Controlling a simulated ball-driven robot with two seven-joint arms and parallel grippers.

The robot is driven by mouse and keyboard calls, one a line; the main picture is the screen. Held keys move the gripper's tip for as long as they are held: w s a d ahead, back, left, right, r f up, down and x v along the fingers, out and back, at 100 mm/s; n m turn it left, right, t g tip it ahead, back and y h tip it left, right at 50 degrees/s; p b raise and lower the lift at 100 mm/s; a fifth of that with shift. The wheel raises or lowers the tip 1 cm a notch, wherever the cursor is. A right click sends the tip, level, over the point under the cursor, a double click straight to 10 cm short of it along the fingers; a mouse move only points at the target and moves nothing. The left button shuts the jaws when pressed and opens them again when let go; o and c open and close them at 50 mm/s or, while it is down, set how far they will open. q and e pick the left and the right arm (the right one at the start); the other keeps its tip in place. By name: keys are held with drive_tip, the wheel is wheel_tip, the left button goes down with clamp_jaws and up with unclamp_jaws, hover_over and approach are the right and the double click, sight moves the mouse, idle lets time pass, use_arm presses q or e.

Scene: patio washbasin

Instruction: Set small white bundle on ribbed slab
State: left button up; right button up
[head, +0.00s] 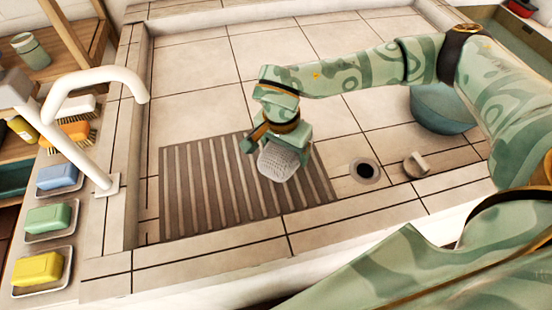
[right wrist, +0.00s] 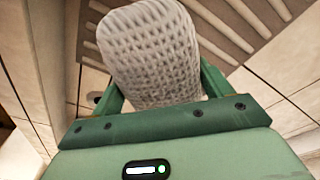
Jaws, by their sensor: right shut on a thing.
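The small white bundle (head: 278,160) is a rounded, knitted-looking white piece. My right gripper (head: 268,143) is shut on it, and the bundle hangs below the fingers over the right part of the ribbed slab. In the right wrist view the bundle (right wrist: 152,52) fills the space between the green fingers. The ribbed slab (head: 205,190) is a brown-grey grooved rectangle on the tiled basin floor; part of it also shows in the right wrist view (right wrist: 215,22). I cannot tell whether the bundle touches the slab. My left gripper is not in view.
A drain hole (head: 365,171), a small stopper-like piece (head: 416,164) and a blue bowl (head: 442,108) lie right of the slab. A white faucet (head: 95,78) stands at the left ledge, with yellow (head: 38,269), green (head: 47,218) and blue (head: 57,177) soaps on dishes. The slab's left part is bare.

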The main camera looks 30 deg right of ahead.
sight(274, 146)
drive_tip(key=shift+w+a+f+b, duration=0.2)
drive_tip(key=shift+w+f, duration=0.15)
drive_tip(key=shift+f, duration=0.15)
drive_tip(key=shift+w+a+f+b, duration=0.15)
drive_tip(key=shift+w+f, duration=0.15)
drive_tip(key=shift+f, duration=0.15)
wheel_tip(274, 146, down, 4)
drive_tip(key=shift+w+r+b, duration=0.1)
drive_tip(key=shift+w+b, duration=0.05)
drive_tip(key=shift+b, duration=0.85)
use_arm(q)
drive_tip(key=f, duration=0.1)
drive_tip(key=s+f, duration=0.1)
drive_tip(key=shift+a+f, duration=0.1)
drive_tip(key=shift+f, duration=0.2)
use_arm(e)
drive_tip(key=shift+r, duration=0.25)
drive_tip(key=shift+f, duration=0.15)
drive_tip(key=o, duration=1.1)
